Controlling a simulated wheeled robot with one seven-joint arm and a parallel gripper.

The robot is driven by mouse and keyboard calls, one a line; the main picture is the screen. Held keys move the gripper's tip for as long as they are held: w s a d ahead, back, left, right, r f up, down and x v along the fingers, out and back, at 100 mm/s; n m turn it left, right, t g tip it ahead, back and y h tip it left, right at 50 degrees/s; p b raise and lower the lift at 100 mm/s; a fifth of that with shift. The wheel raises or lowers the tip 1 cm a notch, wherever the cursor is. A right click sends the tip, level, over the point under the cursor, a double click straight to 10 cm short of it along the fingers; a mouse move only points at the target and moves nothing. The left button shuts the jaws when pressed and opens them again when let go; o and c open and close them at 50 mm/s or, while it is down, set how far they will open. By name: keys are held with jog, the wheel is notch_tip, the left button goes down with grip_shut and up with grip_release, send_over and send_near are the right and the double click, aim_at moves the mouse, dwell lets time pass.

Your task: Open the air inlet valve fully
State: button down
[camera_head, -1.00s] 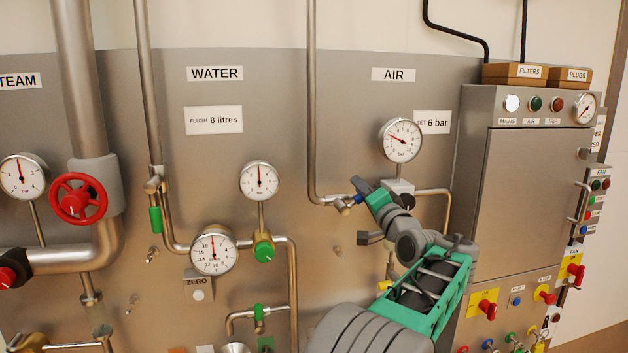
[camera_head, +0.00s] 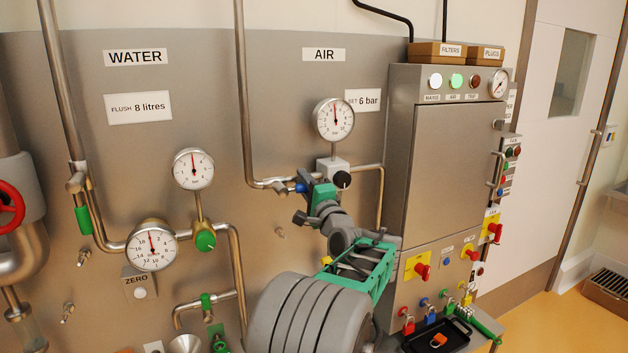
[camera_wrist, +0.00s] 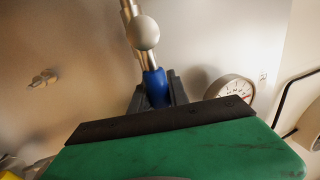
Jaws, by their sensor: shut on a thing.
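The air inlet valve has a small blue handle (camera_head: 300,188) on the metal pipe under the AIR label. My gripper (camera_head: 306,190) is at this handle, its jaws shut on it. In the wrist view the blue handle (camera_wrist: 155,86) stands between the two dark fingers (camera_wrist: 158,96), below a rounded metal valve body (camera_wrist: 143,32). The green gripper body hides the handle's lower end. The air gauge (camera_head: 334,119) has its needle pointing about straight up; it also shows in the wrist view (camera_wrist: 231,92).
A black regulator knob (camera_head: 342,180) sits just right of my gripper. The SET 6 bar sign (camera_head: 363,101) is beside the gauge. The steel cabinet (camera_head: 445,170) stands close on the right of my arm, with a lit green AIR lamp (camera_head: 456,81).

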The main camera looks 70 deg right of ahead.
dwell(0.3)
jog(key=c, duration=1.3)
grip_release()
jog(key=shift+o, duration=0.2)
jog(key=b+v, duration=0.2)
jog(key=v, duration=0.5)
jog(key=shift+s+a+b, duration=0.25)
jog(key=shift+b, duration=0.15)
jog(key=shift+f, duration=0.1)
